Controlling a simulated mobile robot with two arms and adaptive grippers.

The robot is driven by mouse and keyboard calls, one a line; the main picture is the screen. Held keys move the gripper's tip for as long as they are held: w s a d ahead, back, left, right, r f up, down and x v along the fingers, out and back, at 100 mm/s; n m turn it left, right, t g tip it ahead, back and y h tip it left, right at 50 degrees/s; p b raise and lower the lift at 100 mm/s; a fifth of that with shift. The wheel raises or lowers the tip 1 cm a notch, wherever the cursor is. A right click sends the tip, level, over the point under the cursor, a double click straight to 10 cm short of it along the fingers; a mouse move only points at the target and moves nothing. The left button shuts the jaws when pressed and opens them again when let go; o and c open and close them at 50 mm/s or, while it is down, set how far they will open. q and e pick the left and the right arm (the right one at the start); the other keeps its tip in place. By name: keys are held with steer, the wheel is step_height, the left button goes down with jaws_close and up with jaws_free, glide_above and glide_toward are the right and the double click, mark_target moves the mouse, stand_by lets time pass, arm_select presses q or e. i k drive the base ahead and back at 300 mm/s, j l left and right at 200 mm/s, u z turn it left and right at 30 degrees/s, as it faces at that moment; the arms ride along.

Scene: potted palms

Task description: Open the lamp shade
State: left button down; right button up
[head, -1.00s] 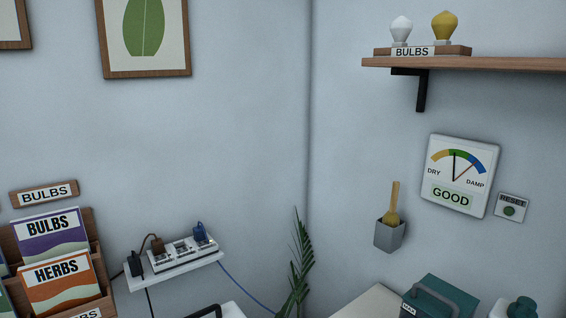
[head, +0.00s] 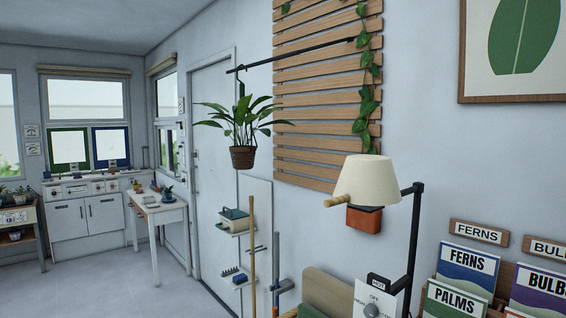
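A cream lamp shade (head: 368,181) hangs from a black lamp stand (head: 413,240) right of the middle. A short wooden handle (head: 337,201) sticks out from its lower left side. An orange-brown block (head: 364,218) shows just below the shade; whether it is joined to the lamp I cannot tell. The inside of the shade is hidden. A control box (head: 375,300) with a knob and a dark label stands below it at the bottom edge. Neither of my grippers is in view.
Seed packet racks (head: 468,272) stand close on the right. A hanging potted plant (head: 243,140) is left of the lamp. A wooden slat trellis (head: 325,90) is on the wall. Clear floor (head: 90,293) lies at the lower left, with a white table (head: 160,208) beyond.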

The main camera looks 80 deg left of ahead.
mark_target(366, 179)
steer(key=k+j+u, duration=0.1)
steer(key=u, duration=1.75)
